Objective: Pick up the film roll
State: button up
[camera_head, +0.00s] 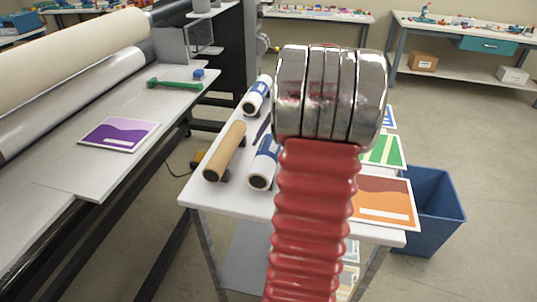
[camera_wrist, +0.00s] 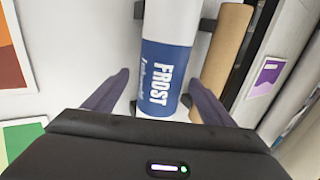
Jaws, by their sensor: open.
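A film roll (camera_wrist: 168,60), white with a blue band reading FROST, lies between my gripper's fingers in the wrist view. My gripper (camera_wrist: 159,77) is open, with one dark finger on each side of the roll and visible gaps to it. The height of the fingers over the roll is hard to tell. In the head view, a blue-and-white roll (camera_head: 264,163) lies beside a brown cardboard tube (camera_head: 225,151), partly behind my red arm. A second blue-and-white roll (camera_head: 256,95) lies farther back.
The brown tube (camera_wrist: 225,50) lies close to the right finger in the wrist view. The rolls rest on a white table (camera_head: 222,201) with colored prints (camera_head: 382,203) at right. A blue bin (camera_head: 432,208) stands right of it. The laminator (camera_head: 75,60) is at left.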

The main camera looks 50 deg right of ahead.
jog(key=shift+x, duration=1.45)
jog(key=shift+c, duration=0.4)
jog(key=c, duration=1.4)
jog(key=shift+c, duration=0.2)
jog(key=shift+r, duration=0.1)
notch_tip(320, 180, up, 10)
jog(key=shift+a, duration=0.1)
